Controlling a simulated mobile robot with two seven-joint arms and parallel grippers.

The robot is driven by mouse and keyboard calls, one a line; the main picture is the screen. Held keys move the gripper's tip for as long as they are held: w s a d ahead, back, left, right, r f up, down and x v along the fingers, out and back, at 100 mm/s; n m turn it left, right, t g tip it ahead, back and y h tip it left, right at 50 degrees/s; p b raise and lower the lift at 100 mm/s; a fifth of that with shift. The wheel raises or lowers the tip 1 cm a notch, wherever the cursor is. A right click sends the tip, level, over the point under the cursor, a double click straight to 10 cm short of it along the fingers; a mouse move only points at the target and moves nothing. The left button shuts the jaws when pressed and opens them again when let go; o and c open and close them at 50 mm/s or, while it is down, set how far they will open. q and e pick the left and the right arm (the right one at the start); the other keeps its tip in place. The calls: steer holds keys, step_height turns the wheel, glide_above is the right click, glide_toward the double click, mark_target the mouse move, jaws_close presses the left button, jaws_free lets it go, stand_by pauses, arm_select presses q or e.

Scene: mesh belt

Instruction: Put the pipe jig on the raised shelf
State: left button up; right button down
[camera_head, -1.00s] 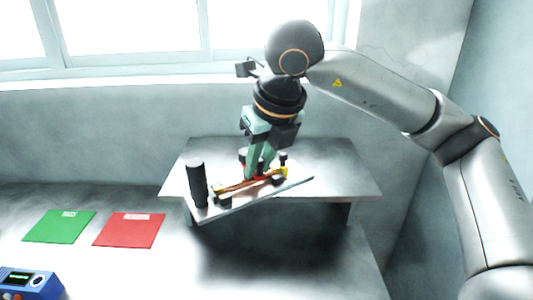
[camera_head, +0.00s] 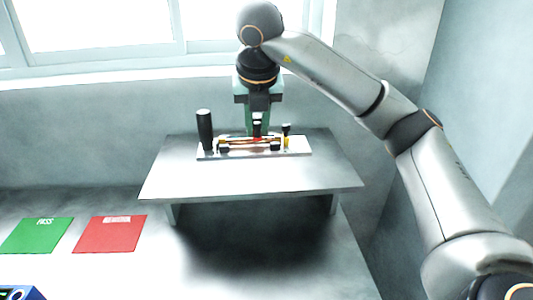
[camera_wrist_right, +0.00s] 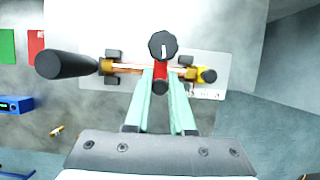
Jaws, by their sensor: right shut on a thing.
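The pipe jig (camera_head: 302,152) is a flat pale plate with a copper pipe, black blocks, a red part, a yellow end and a tall black handle at its left end. It looks level over the middle-rear of the raised shelf (camera_head: 330,178), within its edges; I cannot tell whether it touches the top. My right gripper (camera_head: 257,134) comes down behind the jig, shut on its middle part. In the right wrist view the teal fingertips (camera_wrist_right: 160,84) close at the red part (camera_wrist_right: 160,71), beside a black knob (camera_wrist_right: 162,45). My left gripper is not in view.
A green mat (camera_head: 38,236) and a red mat (camera_head: 110,234) lie on the bench left of the shelf. A blue device (camera_head: 22,293) is at the lower left corner. A wall and window stand behind. The shelf's front part is clear.

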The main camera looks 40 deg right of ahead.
steer(key=d+f, duration=0.1)
steer(key=w+d+f, duration=0.1)
steer(key=f, duration=0.1)
steer(key=w+d+f, duration=0.1)
steer(key=d+f, duration=0.1)
steer(key=shift+w+d+f, duration=0.1)
steer(key=shift+w+f, duration=0.05)
steer(key=shift+w, duration=0.05)
steer(key=f, duration=0.3)
steer(key=shift+w+d, duration=0.1)
steer(key=shift+d, duration=0.15)
steer(key=shift+f, duration=0.3)
steer(key=shift+f, duration=0.1)
steer(key=c, duration=0.8)
jaws_free()
steer(key=shift+a, duration=0.1)
steer(key=shift+o, duration=0.2)
